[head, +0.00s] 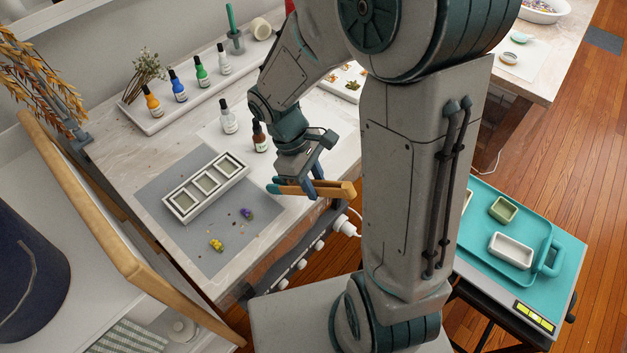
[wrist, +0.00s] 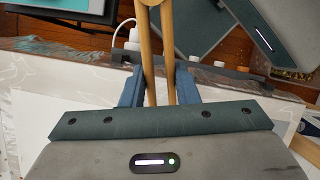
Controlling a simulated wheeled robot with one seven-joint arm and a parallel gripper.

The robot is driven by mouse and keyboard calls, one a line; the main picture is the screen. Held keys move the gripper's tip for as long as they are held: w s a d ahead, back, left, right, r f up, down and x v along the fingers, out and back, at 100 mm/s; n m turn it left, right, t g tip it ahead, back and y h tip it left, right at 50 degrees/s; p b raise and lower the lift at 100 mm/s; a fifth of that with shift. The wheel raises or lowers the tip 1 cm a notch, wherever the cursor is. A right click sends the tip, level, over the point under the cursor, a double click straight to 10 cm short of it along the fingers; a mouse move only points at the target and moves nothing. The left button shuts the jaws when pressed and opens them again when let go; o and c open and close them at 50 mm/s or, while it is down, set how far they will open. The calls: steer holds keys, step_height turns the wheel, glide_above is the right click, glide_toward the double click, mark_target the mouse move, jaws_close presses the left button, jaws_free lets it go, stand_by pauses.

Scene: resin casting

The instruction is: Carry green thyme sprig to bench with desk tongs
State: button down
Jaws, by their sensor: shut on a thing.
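My gripper (head: 316,186) is shut on the wooden desk tongs (head: 340,190), above the bench's front edge. The tongs lie roughly level, with a teal tip at their left end. In the wrist view the blue fingers of my gripper (wrist: 158,92) press the two wooden arms (wrist: 151,62) from both sides. I see nothing between the tong tips in the head view; the wrist view does not show them. I cannot make out the green thyme sprig for certain. A small green bit (head: 353,86) lies on a white tray behind my arm, partly hidden. The bench (head: 120,152) is pale and marbled.
A grey mat (head: 165,235) holds a white three-cavity mould (head: 177,203), a yellow flower (head: 216,245) and a purple flower (head: 247,213). Dropper bottles (head: 229,117) stand behind. A teal tray (head: 540,225) is at right. A power strip (head: 300,263) runs along the bench front.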

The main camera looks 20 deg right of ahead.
step_height(320, 180, up, 10)
steer(key=p, duration=0.7)
steer(key=shift+f+p, duration=0.25)
steer(key=shift+p, duration=0.1)
steer(key=w+a+m, duration=0.1)
steer(key=w+a, duration=0.2)
steer(key=a, duration=0.3)
steer(key=w+a+m+y, duration=0.1)
steer(key=w+a, duration=0.3)
steer(key=a, duration=0.2)
steer(key=shift+w+f+m+g, duration=0.2)
steer(key=shift+f+m+g, duration=0.1)
steer(key=shift+m, duration=0.1)
steer(key=shift+f, duration=0.2)
steer(key=shift+f+b, duration=1.75)
steer(key=shift+f, duration=0.75)
